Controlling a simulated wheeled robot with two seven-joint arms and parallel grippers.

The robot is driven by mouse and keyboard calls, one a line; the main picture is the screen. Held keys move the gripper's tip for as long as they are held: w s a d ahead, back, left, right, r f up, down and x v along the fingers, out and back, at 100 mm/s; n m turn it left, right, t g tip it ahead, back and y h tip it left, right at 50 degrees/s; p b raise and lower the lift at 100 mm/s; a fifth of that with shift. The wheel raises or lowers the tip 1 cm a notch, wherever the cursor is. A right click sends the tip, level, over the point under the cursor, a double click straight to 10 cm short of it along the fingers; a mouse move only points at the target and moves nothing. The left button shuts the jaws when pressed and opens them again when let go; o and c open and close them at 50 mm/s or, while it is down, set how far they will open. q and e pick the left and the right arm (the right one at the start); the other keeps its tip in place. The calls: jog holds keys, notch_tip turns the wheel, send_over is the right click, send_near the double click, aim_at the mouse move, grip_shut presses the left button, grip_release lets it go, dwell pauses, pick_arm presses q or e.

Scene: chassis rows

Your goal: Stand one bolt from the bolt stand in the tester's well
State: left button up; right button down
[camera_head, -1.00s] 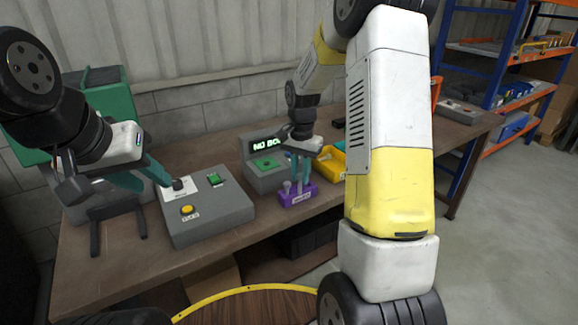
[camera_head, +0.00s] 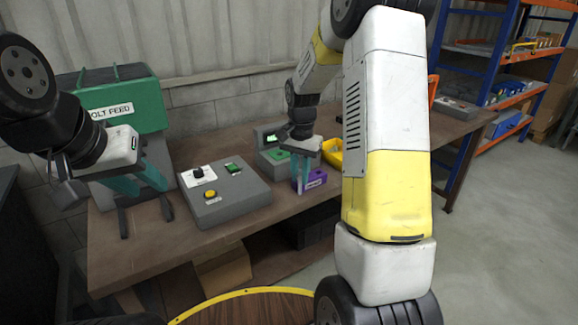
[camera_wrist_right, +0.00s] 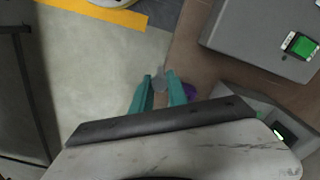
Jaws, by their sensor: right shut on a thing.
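My right gripper (camera_head: 301,186) is shut on a grey bolt (camera_wrist_right: 160,80), which shows between its teal fingertips in the right wrist view. In the head view this gripper is just left of the purple bolt stand (camera_head: 317,178) and partly covers it. The stand's edge (camera_wrist_right: 190,91) also shows beside one finger in the wrist view. The grey tester (camera_head: 262,138), with a lit screen and green top, stands behind the gripper, which hides part of it; its well is not clearly visible. My left gripper (camera_head: 146,190) is open and empty, left of the control box.
A grey control box (camera_head: 232,203) with a yellow button and a dial sits left of the stand. A green bolt feed (camera_head: 118,102) stands at the back left. A yellow bin (camera_head: 332,150) is behind the stand, partly hidden by my right arm. The bench's front edge is close.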

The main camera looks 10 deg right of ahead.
aim_at(300, 174)
jog(key=shift+r, duration=0.1)
notch_tip(300, 174, up, 14)
jog(key=shift+r, duration=0.15)
dwell(0.9)
